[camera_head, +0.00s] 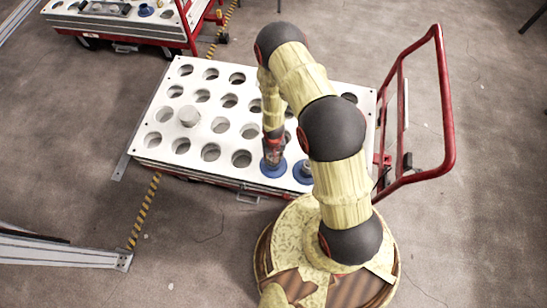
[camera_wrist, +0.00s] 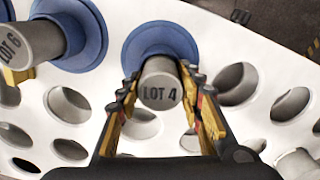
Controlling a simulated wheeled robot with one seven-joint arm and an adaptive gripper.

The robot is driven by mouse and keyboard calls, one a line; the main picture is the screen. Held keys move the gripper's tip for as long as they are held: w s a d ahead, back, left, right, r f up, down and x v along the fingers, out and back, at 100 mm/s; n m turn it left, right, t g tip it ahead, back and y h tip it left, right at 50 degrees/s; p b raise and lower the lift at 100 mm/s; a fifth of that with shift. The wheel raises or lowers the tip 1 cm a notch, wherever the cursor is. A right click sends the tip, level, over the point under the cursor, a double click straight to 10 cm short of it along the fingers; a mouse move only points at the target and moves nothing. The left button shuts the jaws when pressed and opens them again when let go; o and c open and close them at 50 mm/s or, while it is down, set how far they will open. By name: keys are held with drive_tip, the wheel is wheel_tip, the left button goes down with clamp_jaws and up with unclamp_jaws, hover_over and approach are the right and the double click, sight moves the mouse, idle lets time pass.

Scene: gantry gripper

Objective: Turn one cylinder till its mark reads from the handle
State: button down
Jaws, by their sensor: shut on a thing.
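My gripper (camera_head: 272,150) reaches straight down at the front edge of the white holed board on a red cart. In the wrist view its fingers (camera_wrist: 162,84) are closed on both sides of a grey cylinder (camera_wrist: 160,70) marked LOT 4, which has a blue collar (camera_wrist: 160,38). The mark reads upright in the wrist view. The collar (camera_head: 273,170) sits on the board. A second grey cylinder (camera_wrist: 33,44) marked LOT 6 has its own blue collar (camera_wrist: 88,30). The cart's red handle (camera_head: 447,110) is at the right. The marks are unreadable in the head view.
The white board (camera_head: 165,100) has rows of mostly empty round holes. A second cart (camera_head: 130,25) is at the back left. Floor around the cart is mostly clear.

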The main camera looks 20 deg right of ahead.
drive_tip(key=m, duration=0.3)
idle(0.4)
drive_tip(key=shift+m, duration=0.6)
drive_tip(key=shift+m+p, duration=0.35)
drive_tip(key=shift+m, duration=0.65)
drive_tip(key=shift+m, duration=1.5)
drive_tip(key=shift+m+p, duration=0.3)
drive_tip(key=shift+m, duration=1.2)
